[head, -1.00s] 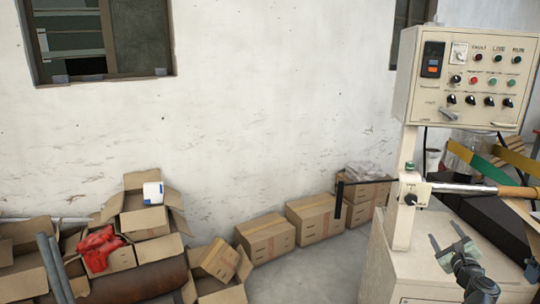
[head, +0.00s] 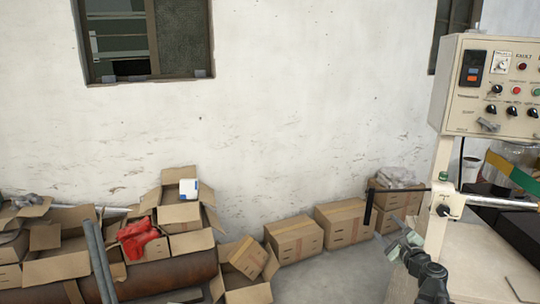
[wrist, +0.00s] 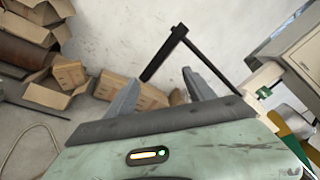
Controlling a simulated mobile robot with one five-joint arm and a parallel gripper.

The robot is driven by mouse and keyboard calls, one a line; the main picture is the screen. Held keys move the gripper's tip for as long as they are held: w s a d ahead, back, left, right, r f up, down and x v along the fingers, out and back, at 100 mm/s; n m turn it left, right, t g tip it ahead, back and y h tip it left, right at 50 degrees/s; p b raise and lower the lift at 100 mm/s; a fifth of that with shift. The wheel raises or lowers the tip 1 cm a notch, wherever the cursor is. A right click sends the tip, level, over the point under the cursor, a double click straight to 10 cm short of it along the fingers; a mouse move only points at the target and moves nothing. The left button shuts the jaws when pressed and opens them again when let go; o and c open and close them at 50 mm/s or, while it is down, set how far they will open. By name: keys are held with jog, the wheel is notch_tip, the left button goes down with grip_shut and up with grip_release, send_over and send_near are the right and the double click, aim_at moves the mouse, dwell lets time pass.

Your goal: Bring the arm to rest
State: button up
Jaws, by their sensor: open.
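My gripper (head: 397,242) is at the lower right in the head view, just left of the post of the winder. In the wrist view my gripper (wrist: 165,92) has its two grey fingers spread apart, with nothing between them. The winder's control box (head: 500,88) is at the upper right, on a cream post (head: 440,195) above a cream cabinet (head: 475,270). A black bar (wrist: 165,58) on the machine's side shows beyond the fingers in the wrist view; I cannot tell how far it is.
Cardboard boxes (head: 293,241) line the foot of the white wall (head: 300,110). Open cartons and a red item (head: 138,238) lie at the left by a brown roll (head: 170,275). Grey floor (head: 325,280) is bare between the boxes and the cabinet.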

jog(key=w+a+f+n+g+y+p, duration=0.1)
jog(key=w+a+n+y, duration=0.15)
jog(key=a, duration=0.55)
jog(key=w+a+f+n+g+y, duration=0.1)
jog(key=a+n+y, duration=0.15)
jog(key=a, duration=0.55)
jog(key=s+a+f+n+g+y+p, duration=0.1)
jog(key=s+a+f+n+g, duration=0.15)
jog(key=a, duration=0.35)
jog(key=s+a+f+n+g, duration=0.1)
jog(key=a+f+n+g, duration=0.1)
jog(key=a+n, duration=0.3)
jog(key=s+a+f+n+g+y+p, duration=0.1)
jog(key=a+f+n+g, duration=0.2)
jog(key=a, duration=0.5)
jog(key=s+a+f+n+g+h, duration=0.1)
jog(key=s+f+n+g+h, duration=0.3)
jog(key=s+f+n, duration=0.3)
jog(key=s+d+f+n+g+h, duration=0.2)
jog(key=s+d+n+g+h, duration=0.1)
jog(key=s+d, duration=0.5)
jog(key=shift+g, duration=0.35)
